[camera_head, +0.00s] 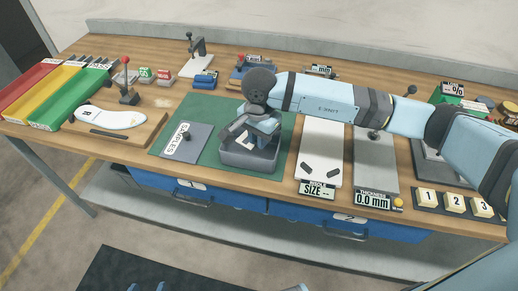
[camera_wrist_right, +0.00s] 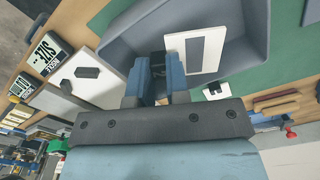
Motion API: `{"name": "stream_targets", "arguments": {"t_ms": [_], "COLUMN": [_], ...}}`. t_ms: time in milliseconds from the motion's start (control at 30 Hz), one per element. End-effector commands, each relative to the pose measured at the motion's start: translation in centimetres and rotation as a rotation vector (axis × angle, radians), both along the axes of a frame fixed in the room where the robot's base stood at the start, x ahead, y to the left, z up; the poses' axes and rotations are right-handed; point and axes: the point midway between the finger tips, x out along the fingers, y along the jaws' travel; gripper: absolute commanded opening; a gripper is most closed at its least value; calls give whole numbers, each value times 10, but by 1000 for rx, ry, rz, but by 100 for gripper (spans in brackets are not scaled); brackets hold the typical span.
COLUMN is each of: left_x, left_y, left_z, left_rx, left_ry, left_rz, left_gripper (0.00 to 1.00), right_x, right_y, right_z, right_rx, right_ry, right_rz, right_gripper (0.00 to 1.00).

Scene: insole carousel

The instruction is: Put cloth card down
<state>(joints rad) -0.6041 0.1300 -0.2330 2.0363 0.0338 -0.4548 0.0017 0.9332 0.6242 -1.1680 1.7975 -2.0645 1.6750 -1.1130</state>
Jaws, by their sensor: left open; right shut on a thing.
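The cloth card (camera_wrist_right: 211,52) is white with a grey strip down its middle. In the right wrist view it lies against the tips of my right gripper (camera_wrist_right: 160,72), which is shut on its edge. In the head view my right gripper (camera_head: 264,124) reaches down over a grey bin (camera_head: 250,160) on the green mat. The bin wall (camera_wrist_right: 130,35) also shows around the card in the wrist view. I cannot tell whether the card touches the bin floor. My left gripper (camera_head: 149,287) barely shows at the bottom edge, open and away from the table.
Left of the bin is a grey samples board (camera_head: 192,146). A white size board (camera_head: 322,145) and a thickness plate (camera_head: 376,160) stand to the right. An insole (camera_head: 110,118), coloured trays (camera_head: 60,92) and numbered buttons (camera_head: 455,203) are further out.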

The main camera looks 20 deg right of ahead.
Motion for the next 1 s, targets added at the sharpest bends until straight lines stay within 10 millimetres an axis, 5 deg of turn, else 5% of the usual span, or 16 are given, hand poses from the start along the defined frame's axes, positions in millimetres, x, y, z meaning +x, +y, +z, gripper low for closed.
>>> {"name": "stream_targets", "arguments": {"t_ms": [433,833,867,900,1000], "left_x": [-2,-2,-2,-2,-2], "left_y": [-3,-2,-2,-2,-1], "left_z": [1,-6,-5,-4,-4], "left_rx": [-9,-7,-7,-6,-3], "left_ry": [4,6,8,9,8], "left_rz": [5,3,3,2,1], "left_gripper": [65,65,65,65,65], "right_x": [-1,0,0,0,0], "right_y": [0,0,0,0,0], "right_z": [-49,-56,-55,-54,-54], "right_rx": [0,0,1,1,1], "right_ry": [2,-1,-1,-1,-1], "right_rz": [0,0,0,0,0], "right_gripper": [0,0,20,29,41]}}
